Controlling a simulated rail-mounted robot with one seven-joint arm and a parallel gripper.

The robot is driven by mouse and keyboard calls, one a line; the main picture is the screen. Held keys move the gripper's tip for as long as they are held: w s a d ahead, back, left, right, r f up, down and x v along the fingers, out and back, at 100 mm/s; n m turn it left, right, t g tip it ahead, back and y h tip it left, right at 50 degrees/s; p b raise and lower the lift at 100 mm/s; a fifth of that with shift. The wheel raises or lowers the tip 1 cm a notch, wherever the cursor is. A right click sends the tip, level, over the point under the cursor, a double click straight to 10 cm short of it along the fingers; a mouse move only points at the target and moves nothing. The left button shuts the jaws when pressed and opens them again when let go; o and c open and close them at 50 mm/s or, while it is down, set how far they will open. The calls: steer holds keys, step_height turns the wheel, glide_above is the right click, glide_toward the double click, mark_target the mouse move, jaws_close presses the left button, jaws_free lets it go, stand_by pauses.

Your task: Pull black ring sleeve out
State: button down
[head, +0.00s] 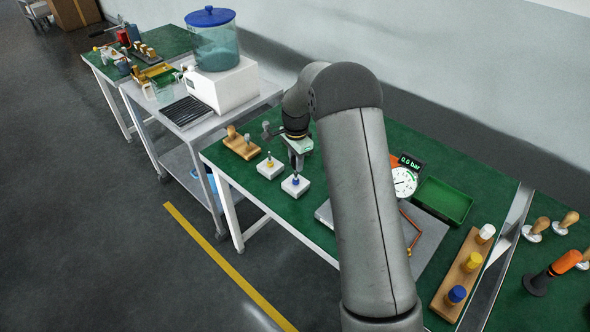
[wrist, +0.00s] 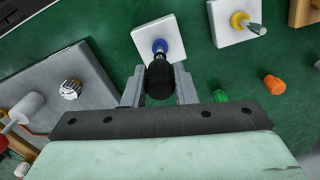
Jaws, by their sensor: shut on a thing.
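The black sleeve (wrist: 159,79) shows in the wrist view as a dark cylinder between the two grey fingers. My gripper (wrist: 160,88) is shut on it. Just beyond it are a blue ring (wrist: 161,46) and its white block (wrist: 152,32). I cannot tell whether the sleeve still touches the blue ring or stands clear of it. In the head view my gripper (head: 297,166) is low over the green bench, just above the white block with the blue ring (head: 295,187). My arm hides part of the bench.
A second white block (head: 270,169) with a yellow ring stands beside it, near a wooden rack (head: 241,146). A gauge (head: 404,182), a green tray (head: 443,200) and a wooden rack with coloured caps (head: 462,272) are on the right. Green and orange pieces lie near the gripper in the wrist view.

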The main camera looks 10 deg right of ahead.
steer(key=shift+r+p, duration=0.5)
steer(key=shift+r, duration=0.75)
steer(key=shift+r+p, duration=0.7)
steer(key=shift+r, duration=0.8)
